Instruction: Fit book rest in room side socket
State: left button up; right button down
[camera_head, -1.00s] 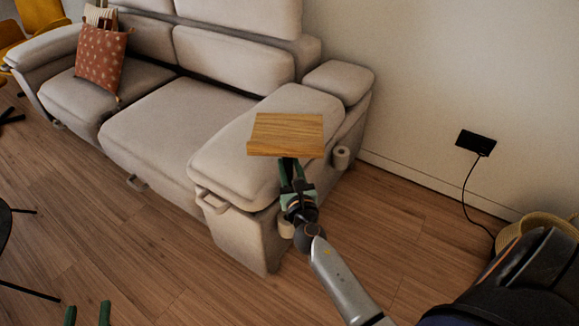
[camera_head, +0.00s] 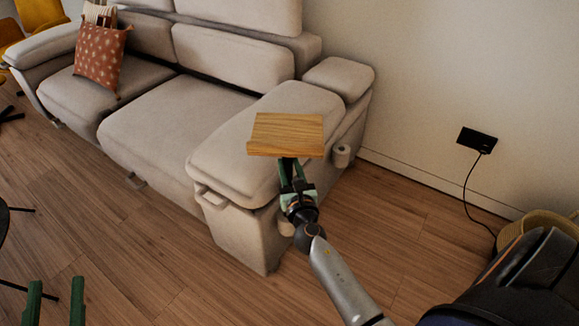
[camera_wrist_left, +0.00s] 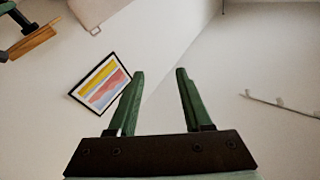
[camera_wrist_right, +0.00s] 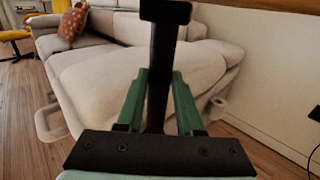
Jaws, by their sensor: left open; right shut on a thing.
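The book rest has a flat wooden board (camera_head: 286,135) and a black post (camera_wrist_right: 158,100). My right gripper (camera_head: 287,170) is shut on the post, holding the board above and in front of the sofa arm in the head view. A pale ring-shaped socket (camera_head: 341,156) is on the arm's outer side toward the wall; it also shows in the right wrist view (camera_wrist_right: 217,107). The post's lower end is hidden. My left gripper (camera_head: 56,283) is open and empty, low at the left.
The grey sofa (camera_head: 175,125) has a handle-like loop (camera_head: 210,197) on its arm front and a red cushion (camera_head: 101,57). Wooden floor (camera_head: 110,255) is clear in front.

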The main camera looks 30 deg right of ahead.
pick_arm(q)
jog(key=s+d+r+m+t+h+b, duration=0.1)
jog(key=s+r+m+t+h+b, duration=0.1)
jog(key=s+r+m+h, duration=0.4)
jog(key=shift+s+d+r+h+b, duration=0.25)
jog(key=shift+r+h+b, duration=0.55)
jog(key=shift+r, duration=1.3)
jog(key=shift+p, duration=0.3)
